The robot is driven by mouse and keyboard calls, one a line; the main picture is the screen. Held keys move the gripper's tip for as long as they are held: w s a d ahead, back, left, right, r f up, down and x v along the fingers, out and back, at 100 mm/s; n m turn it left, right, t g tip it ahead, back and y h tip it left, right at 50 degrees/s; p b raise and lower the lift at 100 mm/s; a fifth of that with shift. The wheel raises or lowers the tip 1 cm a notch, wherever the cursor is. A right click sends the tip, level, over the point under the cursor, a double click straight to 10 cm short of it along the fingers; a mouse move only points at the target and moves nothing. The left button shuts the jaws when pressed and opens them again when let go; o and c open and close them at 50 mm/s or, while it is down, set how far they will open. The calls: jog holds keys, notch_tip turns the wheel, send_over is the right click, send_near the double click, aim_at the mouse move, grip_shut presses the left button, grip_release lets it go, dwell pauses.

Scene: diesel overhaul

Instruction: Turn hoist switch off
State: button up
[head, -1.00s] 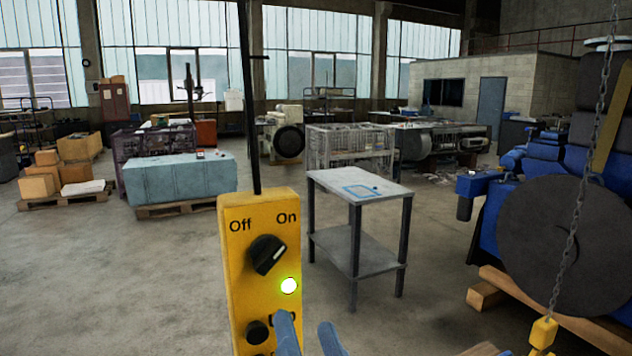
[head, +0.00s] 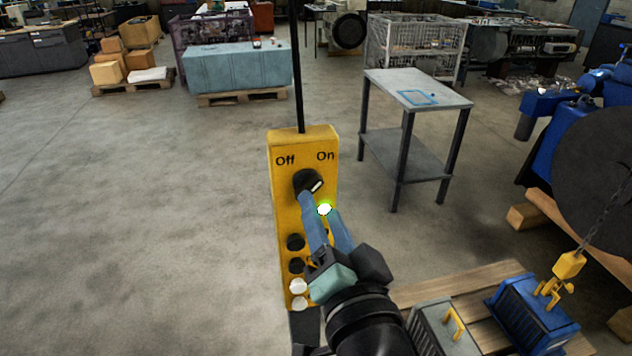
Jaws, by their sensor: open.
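The yellow hoist control box (head: 283,215) hangs from a black cable in the middle of the head view. Its black rotary switch (head: 305,181) sits below the printed words Off and On. The knob's white mark points up and right, toward On. The fingers hide part of the lower buttons.
A grey metal cart (head: 382,143) stands behind the box to the right. A blue ribbed part (head: 533,318) with a yellow hook and chain is on a wooden pallet at the lower right. The blue engine (head: 566,140) is at the right. The floor at left is clear.

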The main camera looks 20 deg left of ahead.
aim_at(314, 189)
jog(key=p+x, duration=0.1)
jog(key=x, duration=0.4)
grip_shut()
dwell(0.3)
